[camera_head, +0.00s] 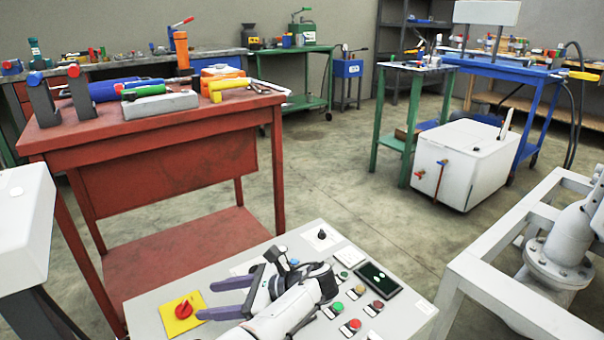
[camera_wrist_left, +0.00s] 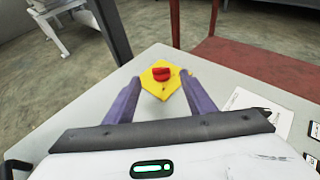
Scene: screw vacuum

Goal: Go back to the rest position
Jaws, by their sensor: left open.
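My left gripper (camera_head: 227,297) is open over the grey control panel (camera_head: 150,317) in the head view, with its purple fingers apart and pointing left. A red rotary knob (camera_head: 183,309) on a yellow square plate sits at the panel's left part, just beyond the fingertips. In the left wrist view, the red knob (camera_wrist_left: 161,73) lies ahead between the two purple fingers (camera_wrist_left: 160,95), with nothing held. I cannot tell the exact gap between the fingertips and the knob. My right gripper is not in view.
A red workbench (camera_head: 160,125) with tools stands behind the panel. Push buttons (camera_head: 355,325) and a dark display (camera_head: 377,279) sit on the panel's right. A white metal frame (camera_head: 500,255) with a pump stands at right. Concrete floor is open in the middle.

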